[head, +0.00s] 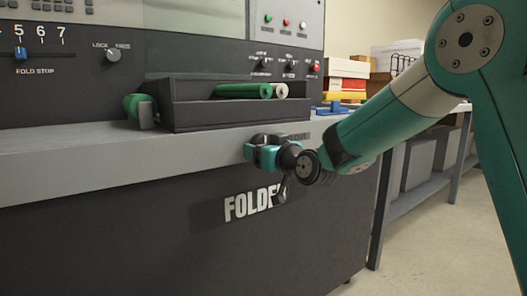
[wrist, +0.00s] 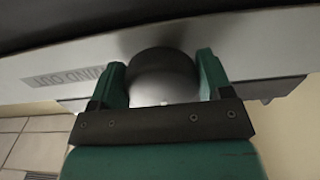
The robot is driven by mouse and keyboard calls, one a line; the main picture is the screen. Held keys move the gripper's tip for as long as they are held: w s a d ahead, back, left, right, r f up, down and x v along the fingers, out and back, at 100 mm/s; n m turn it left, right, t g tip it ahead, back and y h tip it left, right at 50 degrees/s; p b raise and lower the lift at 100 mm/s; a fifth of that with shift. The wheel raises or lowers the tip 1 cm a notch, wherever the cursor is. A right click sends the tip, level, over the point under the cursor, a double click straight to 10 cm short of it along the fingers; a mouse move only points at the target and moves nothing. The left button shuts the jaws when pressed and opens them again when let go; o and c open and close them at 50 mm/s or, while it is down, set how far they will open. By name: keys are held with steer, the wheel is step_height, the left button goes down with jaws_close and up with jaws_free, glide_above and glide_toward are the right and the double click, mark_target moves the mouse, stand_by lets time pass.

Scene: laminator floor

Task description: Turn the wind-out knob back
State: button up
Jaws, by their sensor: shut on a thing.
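The wind-out knob (wrist: 163,66) is a round dark knob with a paler face on the machine's grey front rail. In the wrist view it sits between the two green fingers of my gripper (wrist: 162,80), beside the upside-down "WIND OUT" label (wrist: 62,78). In the head view my gripper (head: 262,152) is at the rail's front, shut on the knob. The fingers and wrist hide most of the knob there. I cannot tell how far the knob is turned.
A "FOLDER" panel (head: 245,206) is below. The fold stop slider (head: 20,54) and lock knob (head: 113,54) are at upper left. A bench (head: 420,190) with boxes stands at right; the floor before it is clear.

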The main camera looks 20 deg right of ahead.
steer(key=o, duration=0.9)
steer(key=shift+s, duration=0.1)
steer(key=b+v, duration=0.1)
steer(key=v, duration=1.6)
steer(key=shift+s, duration=0.1)
